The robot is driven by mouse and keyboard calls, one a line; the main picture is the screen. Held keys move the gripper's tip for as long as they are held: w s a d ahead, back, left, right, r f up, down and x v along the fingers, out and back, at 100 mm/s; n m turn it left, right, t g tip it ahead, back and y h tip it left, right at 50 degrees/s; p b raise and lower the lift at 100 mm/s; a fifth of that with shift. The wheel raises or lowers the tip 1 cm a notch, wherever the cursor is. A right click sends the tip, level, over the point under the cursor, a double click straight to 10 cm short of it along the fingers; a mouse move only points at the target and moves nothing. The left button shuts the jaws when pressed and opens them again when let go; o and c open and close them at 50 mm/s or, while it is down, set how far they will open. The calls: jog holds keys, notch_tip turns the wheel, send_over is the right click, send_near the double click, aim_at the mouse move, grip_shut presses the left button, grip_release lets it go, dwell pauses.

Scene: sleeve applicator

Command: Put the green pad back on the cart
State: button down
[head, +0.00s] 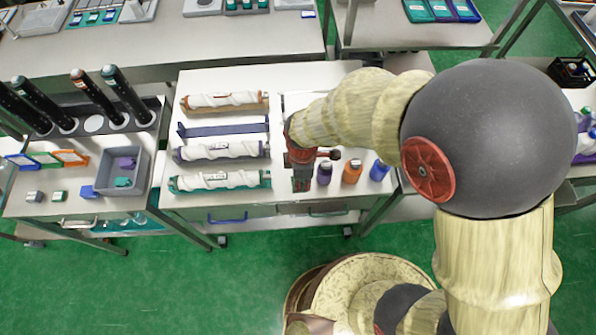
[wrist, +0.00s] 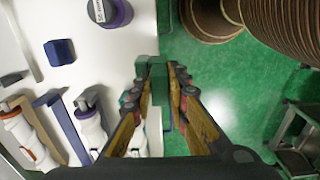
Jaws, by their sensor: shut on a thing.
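The green pad (wrist: 158,78) is a small dark green block between my fingertips in the wrist view. My gripper (wrist: 158,82) is shut on it. The pad appears over the front edge of the white-topped cart (head: 285,80), with green floor to its right in the wrist view. I cannot tell its height or whether it touches the cart. In the head view my gripper (head: 302,182) points down at the front of the cart, between the wrapped tubes and the bottles. A blue block (wrist: 60,52) and a grey block (wrist: 13,78) rest on the cart top in the wrist view.
White-wrapped tubes lie in orange, purple (head: 220,150) and green (head: 218,181) holders left of my gripper; a blue holder (head: 222,130) is empty. Purple (head: 324,173), orange (head: 352,171) and blue (head: 379,170) bottles stand right. A side cart holds a grey bin (head: 124,172).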

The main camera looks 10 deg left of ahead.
jog(key=shift+w+a+f, duration=0.4)
jog(key=shift+w+f, duration=0.75)
jog(key=shift+f, duration=0.55)
jog(key=shift+w+a+f, duration=0.35)
jog(key=shift+w+f, duration=0.85)
jog(key=shift+f, duration=0.45)
jog(key=shift+w+a+f, duration=0.4)
jog(key=shift+w+f, duration=0.75)
jog(key=shift+f, duration=0.55)
jog(key=shift+f, duration=0.1)
jog(key=c, duration=1.7)
grip_release()
jog(key=shift+c, duration=0.2)
